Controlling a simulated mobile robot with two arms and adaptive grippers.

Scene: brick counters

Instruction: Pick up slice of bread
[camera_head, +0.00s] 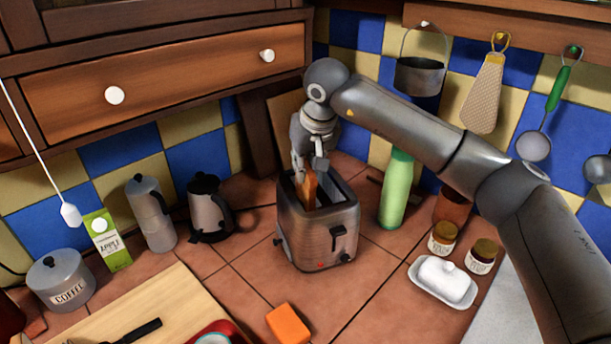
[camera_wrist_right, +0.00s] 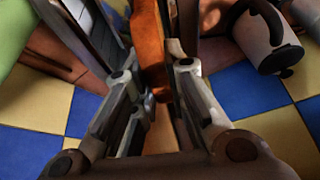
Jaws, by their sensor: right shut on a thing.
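A slice of bread (camera_head: 308,188), orange-brown, stands upright at the left slot of the metal toaster (camera_head: 318,232). My right gripper (camera_head: 309,166) reaches down over the toaster and is shut on the slice. In the right wrist view the slice (camera_wrist_right: 151,45) shows between the two fingers (camera_wrist_right: 150,75). The slice's lower part is hidden by the toaster in the head view, so I cannot tell how deep it sits. My left gripper is not in view.
A green bottle (camera_head: 395,190) stands right of the toaster, and a kettle (camera_head: 208,210) stands to its left. A butter dish (camera_head: 443,282), jars (camera_head: 442,238) and an orange block (camera_head: 288,324) are nearer. A wooden board (camera_head: 160,300) lies front left. Tiles before the toaster are mostly clear.

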